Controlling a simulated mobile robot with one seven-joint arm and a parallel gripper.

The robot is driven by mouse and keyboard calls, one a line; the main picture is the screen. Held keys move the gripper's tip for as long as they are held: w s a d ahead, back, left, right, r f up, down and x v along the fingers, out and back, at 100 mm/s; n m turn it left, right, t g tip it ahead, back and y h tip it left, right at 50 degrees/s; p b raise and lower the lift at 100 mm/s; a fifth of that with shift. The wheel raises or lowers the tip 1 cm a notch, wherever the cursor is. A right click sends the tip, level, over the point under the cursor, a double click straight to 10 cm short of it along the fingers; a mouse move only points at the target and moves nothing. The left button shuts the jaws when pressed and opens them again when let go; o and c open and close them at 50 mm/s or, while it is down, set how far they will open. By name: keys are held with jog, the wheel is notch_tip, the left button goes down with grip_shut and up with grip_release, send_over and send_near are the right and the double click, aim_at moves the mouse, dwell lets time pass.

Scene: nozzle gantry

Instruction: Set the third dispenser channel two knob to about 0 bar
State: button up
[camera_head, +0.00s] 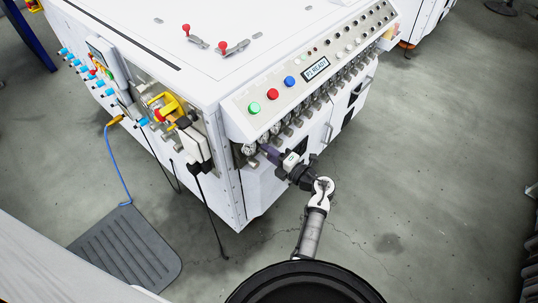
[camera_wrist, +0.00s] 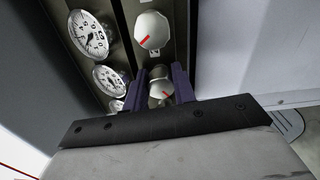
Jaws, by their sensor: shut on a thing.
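In the wrist view, a white round knob with a red mark (camera_wrist: 161,89) sits between the two purple fingers of my gripper (camera_wrist: 166,82), which is shut on it. Its red mark points to the lower right. A second white knob (camera_wrist: 152,30) with a slanted red mark is above it on the same dark panel, apart from the fingers. In the head view, my gripper (camera_head: 268,152) reaches the near end of the row below the sloped control panel. The held knob is hidden there. I cannot read which dispenser or channel it belongs to.
White dial gauges stand left of the knobs: one at the top (camera_wrist: 88,34), one lower (camera_wrist: 110,80), and another partly hidden by my gripper. The white machine (camera_head: 190,60) has green, red and blue buttons. A grey mat (camera_head: 125,250) lies on the floor, with open floor at right.

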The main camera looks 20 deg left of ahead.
jog(key=shift+n+b, duration=0.35)
jog(key=shift+n, duration=0.45)
jog(key=o, duration=0.7)
jog(key=b+v, duration=0.1)
jog(key=v, duration=1.3)
jog(key=shift+a+r, duration=0.1)
